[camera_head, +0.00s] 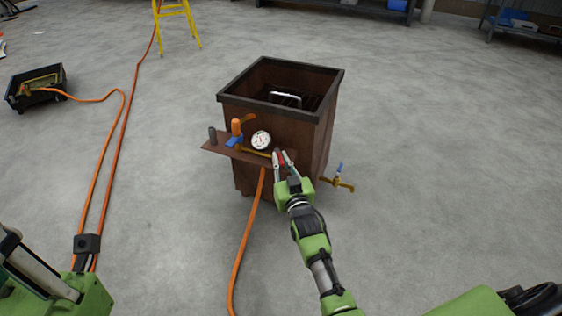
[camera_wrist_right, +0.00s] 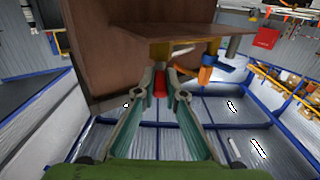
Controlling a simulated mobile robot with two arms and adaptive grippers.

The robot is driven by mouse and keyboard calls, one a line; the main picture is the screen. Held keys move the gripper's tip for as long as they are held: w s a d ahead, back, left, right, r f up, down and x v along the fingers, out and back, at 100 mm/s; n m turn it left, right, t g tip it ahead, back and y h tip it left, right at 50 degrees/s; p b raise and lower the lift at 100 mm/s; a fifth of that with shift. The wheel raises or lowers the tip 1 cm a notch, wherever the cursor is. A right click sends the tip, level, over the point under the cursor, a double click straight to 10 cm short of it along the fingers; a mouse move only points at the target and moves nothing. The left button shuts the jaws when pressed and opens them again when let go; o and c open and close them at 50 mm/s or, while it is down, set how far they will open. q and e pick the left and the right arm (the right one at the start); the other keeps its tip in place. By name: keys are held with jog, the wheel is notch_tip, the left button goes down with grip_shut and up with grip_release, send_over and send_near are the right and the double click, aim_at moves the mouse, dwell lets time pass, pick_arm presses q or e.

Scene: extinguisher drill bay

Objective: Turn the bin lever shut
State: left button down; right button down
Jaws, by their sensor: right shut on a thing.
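The brown bin (camera_head: 270,125) with a dark rim stands on the floor, with a small brown shelf (camera_head: 218,147) on its near side. A red lever (camera_head: 280,156) sits at the right end of the brass pipework over the shelf. My right gripper (camera_head: 281,155) is shut on this red lever. In the right wrist view the red lever (camera_wrist_right: 160,84) shows between the fingertips of my right gripper (camera_wrist_right: 160,92). The fingers hide part of it, so its exact angle is unclear. My left gripper is not in view.
A round white gauge (camera_head: 261,140), an orange handle (camera_head: 237,127) and a blue handle (camera_head: 234,142) sit left of the gripper. An orange hose (camera_head: 246,240) hangs to the floor. Open floor surrounds the bin.

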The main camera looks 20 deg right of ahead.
jog(key=c, duration=2.1)
grip_release()
jog(key=shift+s, duration=0.35)
jog(key=s, duration=0.3)
jog(key=s+a, duration=0.1)
jog(key=s, duration=0.7)
jog(key=shift+a, duration=0.25)
